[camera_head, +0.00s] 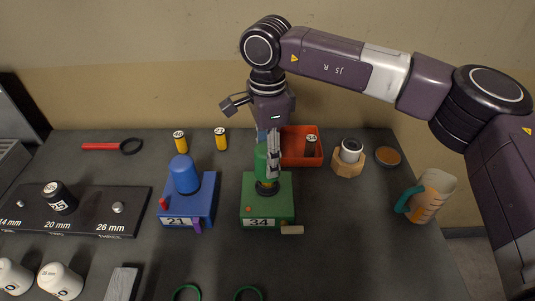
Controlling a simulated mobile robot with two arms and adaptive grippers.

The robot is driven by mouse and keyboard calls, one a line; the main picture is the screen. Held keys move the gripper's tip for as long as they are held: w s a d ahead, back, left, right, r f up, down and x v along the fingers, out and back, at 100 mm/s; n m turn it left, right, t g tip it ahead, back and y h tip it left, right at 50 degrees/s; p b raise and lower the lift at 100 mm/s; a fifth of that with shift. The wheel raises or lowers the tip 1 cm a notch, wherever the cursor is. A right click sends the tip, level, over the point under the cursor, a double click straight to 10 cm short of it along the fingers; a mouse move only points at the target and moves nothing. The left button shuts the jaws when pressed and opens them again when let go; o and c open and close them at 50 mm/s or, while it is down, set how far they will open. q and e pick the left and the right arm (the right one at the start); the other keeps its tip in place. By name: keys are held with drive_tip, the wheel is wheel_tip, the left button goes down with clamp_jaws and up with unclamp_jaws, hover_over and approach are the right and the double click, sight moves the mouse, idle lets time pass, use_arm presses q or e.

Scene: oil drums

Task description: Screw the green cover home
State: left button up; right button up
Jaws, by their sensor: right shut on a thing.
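The green cover (261,165) stands upright over the top of the green block labelled 34 (254,213). My right gripper (268,155) comes down from above and is shut on the green cover. A dark ring shows at the foot of the cover, on top of the block. The gripper's fingers hide part of the cover's right side. Whether the cover is fully seated cannot be told. My left gripper is not in view.
A blue block (203,205) with a blue cover (184,174) stands to the left. A red bin (301,147) sits close behind on the right. A measuring jug (432,196) stands near the right edge.

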drive_tip(key=shift+f+b, duration=0.6)
drive_tip(key=shift+f, duration=0.35)
drive_tip(key=shift+f+b, duration=0.75)
drive_tip(key=shift+f, duration=0.1)
drive_tip(key=shift+f, duration=0.2)
drive_tip(key=shift+b, duration=0.35)
drive_tip(key=shift+f+m+b, duration=0.1)
drive_tip(key=shift+m+b, duration=0.2)
drive_tip(key=shift+m, duration=0.3)
drive_tip(key=m+b, duration=0.1)
drive_tip(key=m, duration=0.2)
drive_tip(key=shift+m+b, duration=0.4)
drive_tip(key=shift+m, duration=0.7)
